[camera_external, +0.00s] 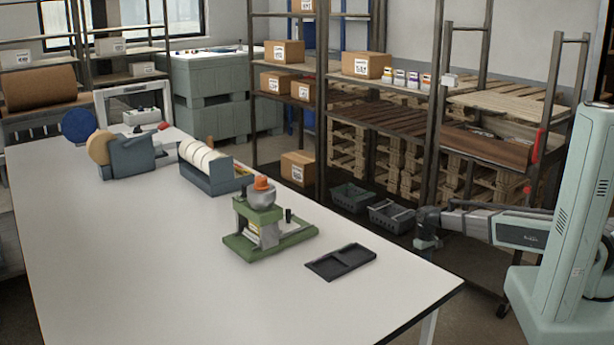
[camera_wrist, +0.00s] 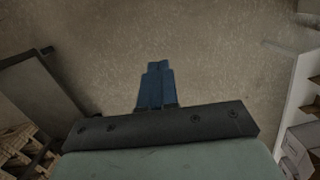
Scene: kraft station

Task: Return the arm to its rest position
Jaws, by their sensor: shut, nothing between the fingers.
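My gripper (camera_external: 427,246) hangs off the right edge of the white table, over the floor, at the end of my arm, which reaches in from the right in the external view. In the wrist view my gripper (camera_wrist: 157,68) shows two blue fingers pressed together with nothing between them. Bare brown floor lies beyond the fingertips. My gripper is apart from the table and touches nothing that I can see.
On the table (camera_external: 150,260) are a black two-part tray (camera_external: 341,262), a green device with an orange top (camera_external: 265,225) and tape dispensers (camera_external: 213,170). Dark crates (camera_external: 391,216) stand on the floor behind my gripper. Shelves with cartons line the back.

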